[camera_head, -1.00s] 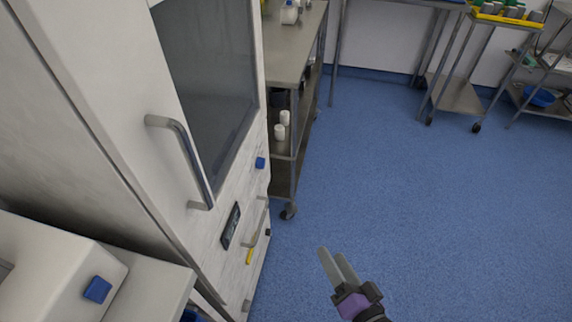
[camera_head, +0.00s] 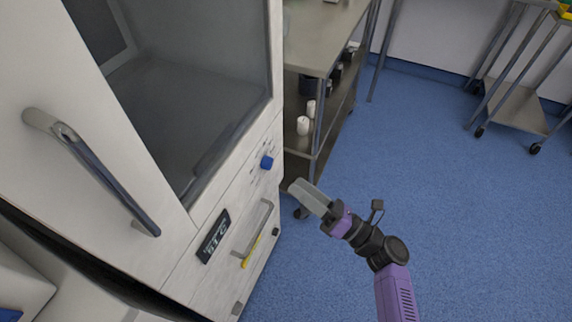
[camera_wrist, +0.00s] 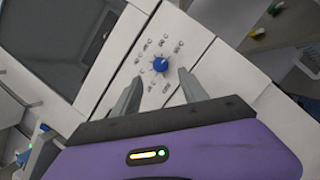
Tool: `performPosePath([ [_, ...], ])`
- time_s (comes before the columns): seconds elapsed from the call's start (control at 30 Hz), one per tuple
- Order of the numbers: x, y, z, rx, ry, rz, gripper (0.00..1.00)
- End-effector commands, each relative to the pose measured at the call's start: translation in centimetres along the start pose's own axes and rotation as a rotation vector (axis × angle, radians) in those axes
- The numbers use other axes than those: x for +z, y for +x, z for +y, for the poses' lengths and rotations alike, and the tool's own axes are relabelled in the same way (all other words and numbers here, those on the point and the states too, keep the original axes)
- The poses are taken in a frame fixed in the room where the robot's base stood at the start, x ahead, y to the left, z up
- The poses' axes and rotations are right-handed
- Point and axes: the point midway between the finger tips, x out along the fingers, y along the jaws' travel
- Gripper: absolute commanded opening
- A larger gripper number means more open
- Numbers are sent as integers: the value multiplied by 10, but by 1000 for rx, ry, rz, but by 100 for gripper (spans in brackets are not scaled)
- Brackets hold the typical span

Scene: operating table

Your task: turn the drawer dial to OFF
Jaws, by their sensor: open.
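The blue dial (camera_head: 267,162) is on the white cabinet's front panel, above a drawer with a metal handle (camera_head: 254,228). Small marks surround the dial, too small to read in the head view. In the wrist view the dial (camera_wrist: 160,65) shows ahead of and between the two fingers, with a ring of labels around it that I cannot read clearly. My gripper (camera_head: 308,195) is open and empty, to the right of the dial in the head view. In the wrist view my gripper's fingertips (camera_wrist: 158,80) are apart from the dial.
A dark display (camera_head: 213,237) is left of the drawer handle, with a yellow item (camera_head: 252,250) near the handle. A large door handle (camera_head: 95,175) sticks out at left. A metal cart (camera_head: 318,55) stands behind.

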Motion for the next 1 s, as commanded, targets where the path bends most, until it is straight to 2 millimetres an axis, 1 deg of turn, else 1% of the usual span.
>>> performPosePath([
  [0.07,-1,2,0,2,27,3,51],
  [0.17,-1,9,0,2,34,3,51],
  [0.5,-2,59,-1,1,32,4,51],
  [0.6,-2,69,-1,-1,31,3,51],
  [0.77,-2,77,0,-2,31,3,51],
  [1.0,-1,78,0,-3,31,3,51],
])
